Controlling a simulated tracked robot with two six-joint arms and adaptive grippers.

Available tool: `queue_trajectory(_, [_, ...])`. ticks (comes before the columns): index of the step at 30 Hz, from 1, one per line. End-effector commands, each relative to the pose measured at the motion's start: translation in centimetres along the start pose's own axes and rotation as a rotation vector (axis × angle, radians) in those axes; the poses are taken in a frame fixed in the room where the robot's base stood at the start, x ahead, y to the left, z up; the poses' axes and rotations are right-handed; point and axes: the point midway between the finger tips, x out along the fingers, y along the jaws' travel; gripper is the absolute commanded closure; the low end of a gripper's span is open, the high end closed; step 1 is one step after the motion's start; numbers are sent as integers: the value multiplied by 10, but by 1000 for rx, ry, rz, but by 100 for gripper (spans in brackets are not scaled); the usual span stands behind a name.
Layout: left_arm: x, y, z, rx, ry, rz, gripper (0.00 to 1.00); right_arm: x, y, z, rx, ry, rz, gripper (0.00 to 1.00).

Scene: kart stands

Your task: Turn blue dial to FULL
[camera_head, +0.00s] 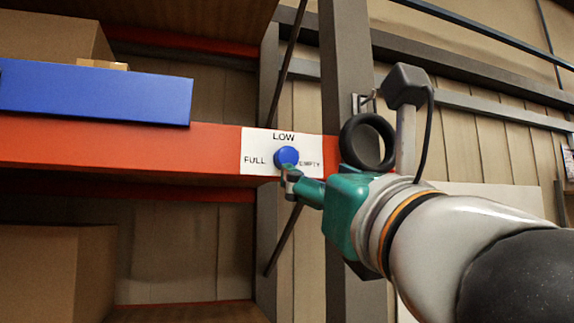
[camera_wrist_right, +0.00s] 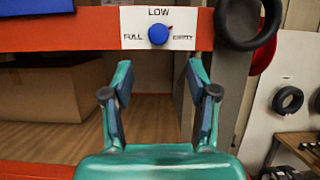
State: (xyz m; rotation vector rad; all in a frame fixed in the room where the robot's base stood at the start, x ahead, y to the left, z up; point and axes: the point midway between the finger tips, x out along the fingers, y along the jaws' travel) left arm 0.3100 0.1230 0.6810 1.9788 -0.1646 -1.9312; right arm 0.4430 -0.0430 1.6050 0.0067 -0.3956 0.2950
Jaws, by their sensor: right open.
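The blue dial (camera_head: 286,156) sits on a white label plate (camera_head: 256,142) marked LOW at the top, FULL at the left and EMPTY at the right. My right gripper (camera_head: 291,177) is just below the dial in the head view and covers part of the plate's lower edge. In the wrist view my right gripper (camera_wrist_right: 159,75) is open and empty, with the dial above the gap between its fingertips. Whether they touch the dial cannot be told.
The plate is on an orange shelf beam (camera_head: 120,148) beside a grey upright post (camera_head: 344,60). A black ring (camera_head: 346,140) hangs right of the dial, close to my right arm. A blue panel (camera_head: 95,95) and cardboard boxes (camera_head: 40,270) are at the left.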

Motion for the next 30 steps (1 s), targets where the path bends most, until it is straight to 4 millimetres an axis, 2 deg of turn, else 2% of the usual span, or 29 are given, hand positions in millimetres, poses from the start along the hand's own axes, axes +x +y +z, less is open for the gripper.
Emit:
queue_trajectory(1, [-10,4,0,0,0,0,100,15,0,3,-2,3,-1,41])
queue_trajectory(6, [-26,9,0,0,0,0,100,53,1,3,-1,2,1,41])
queue_trajectory(13, [-44,16,0,0,0,0,100,90,2,3,0,1,3,41])
queue_trajectory(18, [-49,18,0,0,0,0,100,102,2,1,-1,0,5,41])
queue_trajectory(28, [-49,18,0,0,0,0,100,104,2,0,0,-1,5,41])
queue_trajectory(30, [-49,18,0,0,0,0,100,104,2,0,0,-1,5,51])
